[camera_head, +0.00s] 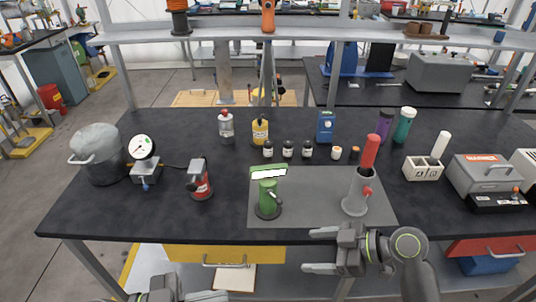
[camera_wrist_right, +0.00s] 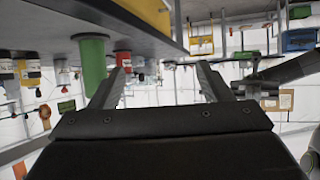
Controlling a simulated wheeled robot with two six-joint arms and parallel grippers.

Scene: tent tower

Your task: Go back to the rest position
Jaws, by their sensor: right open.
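My right gripper (camera_head: 316,251) is open and empty in the head view, just in front of the table's near edge, below the grey mat (camera_head: 318,212). In the right wrist view its two fingers (camera_wrist_right: 161,70) are apart with nothing between them. My left gripper (camera_head: 190,294) shows only partly at the bottom edge of the head view; its jaws cannot be made out.
The dark table (camera_head: 100,218) lies beyond both grippers, with a yellow drawer (camera_head: 190,254) below. A shelf (camera_head: 300,35) spans the back.

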